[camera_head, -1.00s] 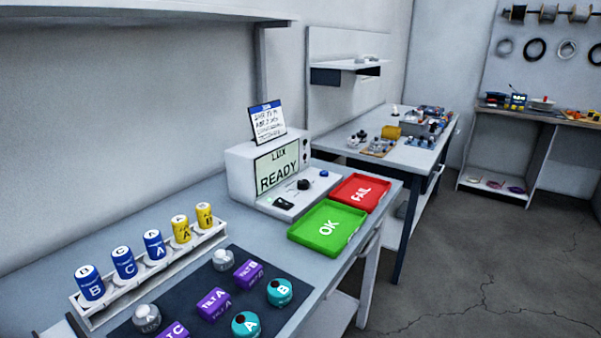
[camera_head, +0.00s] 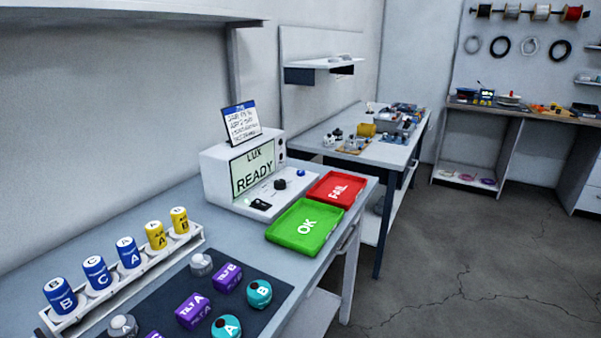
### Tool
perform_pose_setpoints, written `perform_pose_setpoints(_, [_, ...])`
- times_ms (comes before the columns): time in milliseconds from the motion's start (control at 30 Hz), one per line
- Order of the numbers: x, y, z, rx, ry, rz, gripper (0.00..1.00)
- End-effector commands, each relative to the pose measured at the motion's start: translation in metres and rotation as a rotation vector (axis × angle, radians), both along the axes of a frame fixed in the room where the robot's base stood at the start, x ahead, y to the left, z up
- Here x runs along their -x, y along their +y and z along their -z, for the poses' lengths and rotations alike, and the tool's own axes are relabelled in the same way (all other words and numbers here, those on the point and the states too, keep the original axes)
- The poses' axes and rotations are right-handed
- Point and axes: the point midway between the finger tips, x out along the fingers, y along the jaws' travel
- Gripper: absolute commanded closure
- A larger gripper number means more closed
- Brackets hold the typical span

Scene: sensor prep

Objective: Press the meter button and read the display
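The white meter (camera_head: 228,172) stands at the back of the near bench, against the wall side. Its display (camera_head: 253,171) reads "LUX READY". On its front ledge are a black socket-like part (camera_head: 260,204) with a small green light beside it, a dark round knob (camera_head: 280,185) and a small blue button (camera_head: 301,173) at the right. A card (camera_head: 241,123) with a blue top stands on the meter; its small writing is not legible. My gripper is not in view.
A green OK tray (camera_head: 290,243) and a red FAIL tray (camera_head: 325,201) lie empty right of the meter. A white rack (camera_head: 188,241) holds blue and yellow cylinders. A dark mat (camera_head: 180,284) bears purple, teal and grey parts. Open floor (camera_head: 440,260) lies to the right.

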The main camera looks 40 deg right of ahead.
Motion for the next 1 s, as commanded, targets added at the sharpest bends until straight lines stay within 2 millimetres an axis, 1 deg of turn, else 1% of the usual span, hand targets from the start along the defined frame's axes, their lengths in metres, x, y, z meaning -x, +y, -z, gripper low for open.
perform_pose_setpoints(33, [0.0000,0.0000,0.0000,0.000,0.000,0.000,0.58])
perform_pose_setpoints(67, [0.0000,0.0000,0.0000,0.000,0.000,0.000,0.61])
perform_pose_setpoints(467, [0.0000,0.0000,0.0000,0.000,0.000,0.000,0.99])
perform_pose_setpoints(1000, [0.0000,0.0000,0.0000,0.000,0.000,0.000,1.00])
